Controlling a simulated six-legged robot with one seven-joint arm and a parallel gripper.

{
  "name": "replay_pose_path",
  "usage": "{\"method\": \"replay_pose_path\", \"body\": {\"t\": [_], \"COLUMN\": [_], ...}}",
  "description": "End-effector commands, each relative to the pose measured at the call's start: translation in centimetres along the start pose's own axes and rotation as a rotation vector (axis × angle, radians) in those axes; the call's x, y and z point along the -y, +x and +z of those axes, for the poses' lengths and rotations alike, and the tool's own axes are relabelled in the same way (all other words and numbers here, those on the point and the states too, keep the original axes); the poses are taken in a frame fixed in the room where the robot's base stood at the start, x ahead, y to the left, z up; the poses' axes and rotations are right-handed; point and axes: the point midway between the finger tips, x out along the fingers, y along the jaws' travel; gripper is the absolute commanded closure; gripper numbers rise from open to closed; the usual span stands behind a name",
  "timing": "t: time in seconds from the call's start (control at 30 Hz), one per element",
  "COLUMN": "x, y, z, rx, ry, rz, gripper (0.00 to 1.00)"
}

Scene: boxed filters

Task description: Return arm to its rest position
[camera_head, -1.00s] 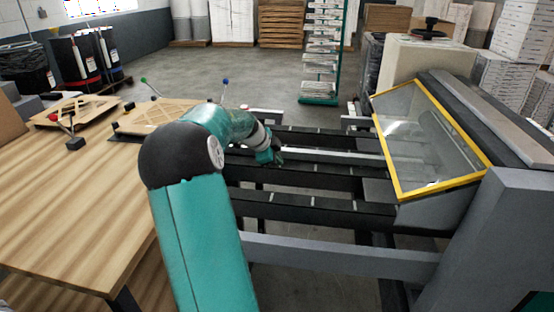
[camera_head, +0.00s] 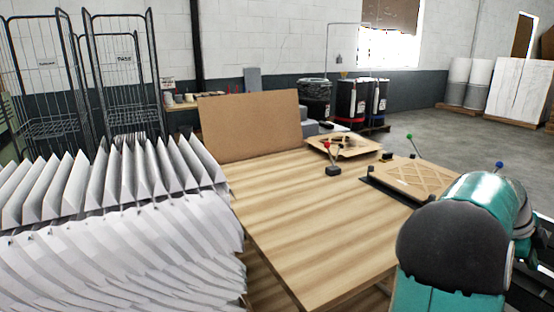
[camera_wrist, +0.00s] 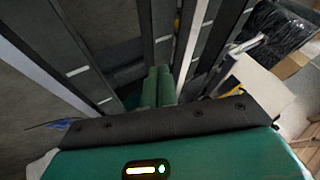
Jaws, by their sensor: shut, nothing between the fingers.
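My teal arm with its dark rounded joint cover shows at the lower right of the head view, beside the wooden table (camera_head: 320,235). Its far end runs out at the right edge, so my gripper is not clear there. In the wrist view my gripper (camera_wrist: 158,72) shows as two green fingers side by side, shut with nothing between them. It points at dark conveyor rails (camera_wrist: 205,45) with grey floor showing between them. I cannot tell how far the fingertips are from the rails.
White pleated filter material (camera_head: 110,240) fills the lower left. A brown board (camera_head: 250,125) stands at the table's back. A lattice-faced filter frame (camera_head: 410,180) lies near my arm, and a small red-knobbed stand (camera_head: 332,165) is on the table. Open floor (camera_head: 440,130) lies behind.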

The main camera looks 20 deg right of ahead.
Motion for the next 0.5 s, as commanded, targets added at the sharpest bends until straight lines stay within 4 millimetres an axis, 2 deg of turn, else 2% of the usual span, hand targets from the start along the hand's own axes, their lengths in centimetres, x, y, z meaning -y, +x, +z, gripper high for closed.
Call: {"method": "replay_pose_path", "body": {"t": [0.17, 0.3, 0.37, 0.5], "x": [-3.0, -7.8, -10.2, -16.5], "y": [-4.2, -9.9, -12.5, -18.4], "z": [4.5, 9.6, 11.4, 14.8], "rx": [0.147, 0.322, 0.390, 0.527], "ry": [-0.217, -0.532, -0.675, -1.016], "rz": [-0.018, -0.079, -0.121, -0.247], "gripper": [1.00, 1.00, 1.00, 1.00]}}
